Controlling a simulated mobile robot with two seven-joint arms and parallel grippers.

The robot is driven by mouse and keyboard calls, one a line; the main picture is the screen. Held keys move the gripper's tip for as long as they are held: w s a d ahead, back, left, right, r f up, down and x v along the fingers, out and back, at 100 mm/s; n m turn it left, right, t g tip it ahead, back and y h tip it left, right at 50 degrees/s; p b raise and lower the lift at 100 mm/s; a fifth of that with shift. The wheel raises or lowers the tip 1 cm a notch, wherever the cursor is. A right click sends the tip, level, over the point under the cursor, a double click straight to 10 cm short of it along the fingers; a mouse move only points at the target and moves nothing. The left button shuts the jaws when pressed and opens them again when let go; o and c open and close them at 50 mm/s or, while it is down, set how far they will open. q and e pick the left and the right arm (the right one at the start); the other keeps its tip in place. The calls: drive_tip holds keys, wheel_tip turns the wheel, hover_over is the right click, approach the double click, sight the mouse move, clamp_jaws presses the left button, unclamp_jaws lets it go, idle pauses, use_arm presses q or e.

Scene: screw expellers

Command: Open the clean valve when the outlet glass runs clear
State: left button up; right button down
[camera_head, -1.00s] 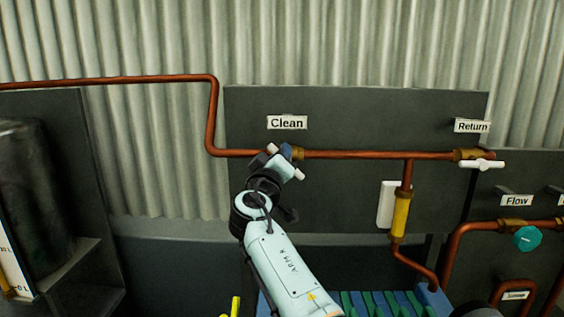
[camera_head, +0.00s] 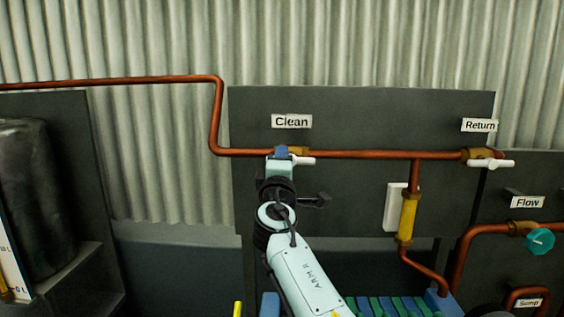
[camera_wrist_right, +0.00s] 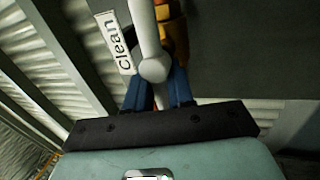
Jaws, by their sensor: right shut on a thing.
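The Clean valve is on the copper pipe under the "Clean" label (camera_head: 291,121). Its white handle (camera_head: 304,161) lies roughly level, along the pipe. My right gripper (camera_head: 281,153) is shut on this handle, in front of the dark panel. In the right wrist view, the blue fingers (camera_wrist_right: 158,90) sit either side of the white handle (camera_wrist_right: 152,66), with brass behind it. A yellow-amber section (camera_head: 408,216) in the vertical pipe to the right looks like the outlet glass; it appears evenly coloured. My left gripper is not in view.
The Return valve (camera_head: 480,155) has a level white handle at the right. A teal Flow knob (camera_head: 540,241) is below it. A white plate (camera_head: 394,207) is beside the amber section. A dark tank (camera_head: 35,205) stands at the left.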

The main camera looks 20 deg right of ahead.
drive_tip(key=shift+n, duration=0.4)
drive_tip(key=c, duration=1.1)
unclamp_jaws()
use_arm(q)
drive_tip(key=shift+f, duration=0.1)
use_arm(e)
drive_tip(key=shift+s+a+f+b, duration=0.2)
drive_tip(key=shift+s+f+b, duration=0.15)
drive_tip(key=shift+b, duration=0.25)
use_arm(q)
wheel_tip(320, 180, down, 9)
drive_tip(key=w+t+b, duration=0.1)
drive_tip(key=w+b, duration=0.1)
drive_tip(key=b, duration=0.7)
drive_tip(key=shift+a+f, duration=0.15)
use_arm(e)
drive_tip(key=shift+v, duration=6.2)
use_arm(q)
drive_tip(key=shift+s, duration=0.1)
use_arm(e)
drive_tip(key=shift+d+r, duration=0.1)
drive_tip(key=shift+d, duration=0.05)
